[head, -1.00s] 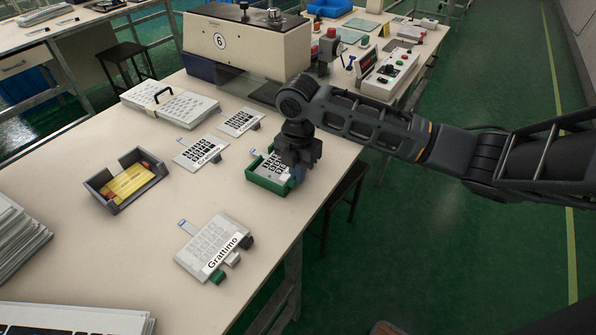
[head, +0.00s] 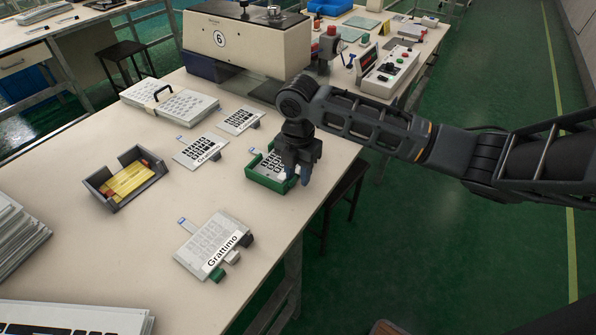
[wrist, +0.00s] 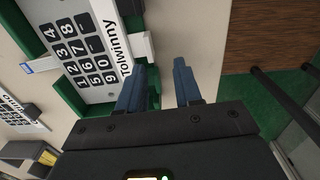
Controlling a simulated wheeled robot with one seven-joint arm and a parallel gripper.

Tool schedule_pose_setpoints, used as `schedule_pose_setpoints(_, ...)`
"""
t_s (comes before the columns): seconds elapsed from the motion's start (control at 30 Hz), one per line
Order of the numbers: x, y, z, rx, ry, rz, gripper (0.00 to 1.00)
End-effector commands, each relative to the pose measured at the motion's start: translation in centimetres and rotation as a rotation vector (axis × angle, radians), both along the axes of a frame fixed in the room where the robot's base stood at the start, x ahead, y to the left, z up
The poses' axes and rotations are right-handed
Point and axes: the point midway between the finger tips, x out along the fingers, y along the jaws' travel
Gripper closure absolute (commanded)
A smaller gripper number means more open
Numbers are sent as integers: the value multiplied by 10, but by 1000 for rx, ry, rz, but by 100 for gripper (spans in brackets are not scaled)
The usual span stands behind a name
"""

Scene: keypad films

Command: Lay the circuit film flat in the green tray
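The circuit film (head: 271,163), with a black-keyed white face, lies in the green tray (head: 267,182) near the table's right edge. In the wrist view, the film (wrist: 88,50) looks flat inside the tray walls (wrist: 68,94), with its label strip towards my fingers and its tail at the left edge. My gripper (head: 298,180) is at the tray's right side. Its two blue fingers (wrist: 159,68) are apart with nothing between them. A white clip-like piece (wrist: 139,46) sits at the film's edge beside one finger. The gripper hides part of the tray in the head view.
Two other films (head: 201,152) (head: 242,120) lie behind and left of the tray. A Grattimo film (head: 212,243) lies in front. A grey tray with yellow pieces (head: 128,182) stands left. A large numbered machine (head: 245,42) stands behind. The table's middle is clear.

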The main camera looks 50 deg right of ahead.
Motion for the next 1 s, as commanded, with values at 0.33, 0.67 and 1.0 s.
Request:
schedule_pose_setpoints(0.33,1,0,12,-1,-2,2,66)
schedule_pose_setpoints(0.67,1,0,63,-1,-3,2,66)
schedule_pose_setpoints(1.0,0,0,78,0,0,0,66)
